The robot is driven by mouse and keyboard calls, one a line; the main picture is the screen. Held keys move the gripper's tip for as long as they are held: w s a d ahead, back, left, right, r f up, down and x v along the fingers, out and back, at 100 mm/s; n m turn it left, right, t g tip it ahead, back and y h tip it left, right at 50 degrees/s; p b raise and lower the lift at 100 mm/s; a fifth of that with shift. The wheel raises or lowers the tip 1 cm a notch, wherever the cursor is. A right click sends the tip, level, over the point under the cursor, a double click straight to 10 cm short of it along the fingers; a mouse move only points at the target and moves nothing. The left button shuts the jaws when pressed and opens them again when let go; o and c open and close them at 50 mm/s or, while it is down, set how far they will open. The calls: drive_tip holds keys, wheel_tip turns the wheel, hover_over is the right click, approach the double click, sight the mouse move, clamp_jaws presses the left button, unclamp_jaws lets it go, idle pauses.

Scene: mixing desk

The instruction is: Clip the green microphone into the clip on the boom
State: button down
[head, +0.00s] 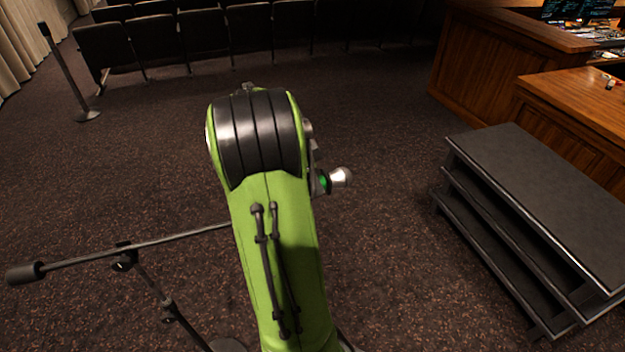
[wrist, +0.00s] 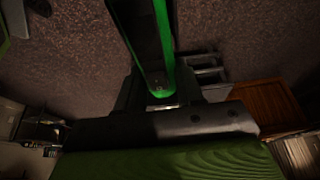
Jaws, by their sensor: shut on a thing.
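The green microphone shows beside my arm in the head view, as a silver head (head: 341,177) with a green band (head: 323,183); its body is mostly hidden. In the wrist view the microphone is a long dark shape with a bright green side (wrist: 164,35), running up from my gripper (wrist: 160,94). My gripper is shut on it; in the head view my arm hides the jaws. The boom (head: 175,238) slants up to the right and passes behind my arm. Its clip is not visible, so I cannot tell how far the microphone is from it.
The boom's stand (head: 160,292) and counterweight (head: 25,273) are at the lower left. Black steps (head: 540,190) stand at the right, before a wooden desk (head: 580,98). Rows of seats (head: 155,42) line the back, with a post (head: 68,72) at left. Carpet between is open.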

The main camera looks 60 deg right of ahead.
drive_tip(key=shift+f+b, duration=0.15)
drive_tip(key=shift+b, duration=0.2)
idle(0.6)
drive_tip(key=shift+f+b, duration=0.75)
drive_tip(key=c, duration=0.6)
unclamp_jaws()
drive_tip(key=shift+o, duration=0.2)
drive_tip(key=o, duration=0.3)
drive_tip(key=shift+o, duration=0.2)
drive_tip(key=shift+r, duration=0.15)
